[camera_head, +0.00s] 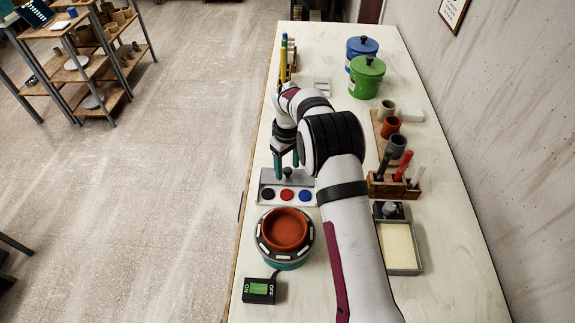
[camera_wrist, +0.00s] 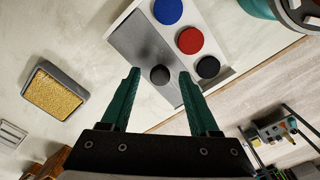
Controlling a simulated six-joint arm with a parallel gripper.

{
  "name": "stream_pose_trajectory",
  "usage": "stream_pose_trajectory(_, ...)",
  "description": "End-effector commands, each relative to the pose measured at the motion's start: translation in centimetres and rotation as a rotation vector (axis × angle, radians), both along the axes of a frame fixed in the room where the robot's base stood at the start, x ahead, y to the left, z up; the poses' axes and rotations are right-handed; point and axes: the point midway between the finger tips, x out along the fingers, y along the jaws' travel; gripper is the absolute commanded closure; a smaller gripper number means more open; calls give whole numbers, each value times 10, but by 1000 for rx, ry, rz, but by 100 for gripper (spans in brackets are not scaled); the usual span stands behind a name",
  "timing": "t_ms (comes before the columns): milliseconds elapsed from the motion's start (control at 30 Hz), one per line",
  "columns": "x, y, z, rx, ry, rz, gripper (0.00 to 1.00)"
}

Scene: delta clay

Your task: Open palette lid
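The palette (camera_head: 287,201) is a pale tray near the table's left edge, with black, red and blue paint discs uncovered. Its grey lid panel (camera_wrist: 143,42) lies beside the discs, on the far side in the head view, and bears a round black knob (camera_wrist: 160,76). My gripper (camera_head: 287,171) points down over the lid with its teal fingers apart. In the wrist view, the knob shows in the gap between the fingertips (camera_wrist: 160,73), with space on both sides. Whether the fingertips are level with the knob I cannot tell.
A turntable with a red clay bowl (camera_head: 285,229) stands just on the near side of the palette, with a switch box (camera_head: 259,290) closer still. A tool block (camera_head: 394,187) and a shallow tray (camera_head: 400,246) stand to the right. A yellow sponge in a holder (camera_wrist: 54,91) lies left in the wrist view.

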Motion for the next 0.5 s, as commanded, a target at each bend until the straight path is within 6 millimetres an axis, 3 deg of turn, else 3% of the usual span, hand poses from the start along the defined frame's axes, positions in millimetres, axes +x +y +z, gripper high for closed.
stream_pose_trajectory(167,0,0,2,0,0,0,38)
stream_pose_trajectory(267,1,0,14,1,-3,0,38)
stream_pose_trajectory(500,1,0,87,2,-5,-1,38)
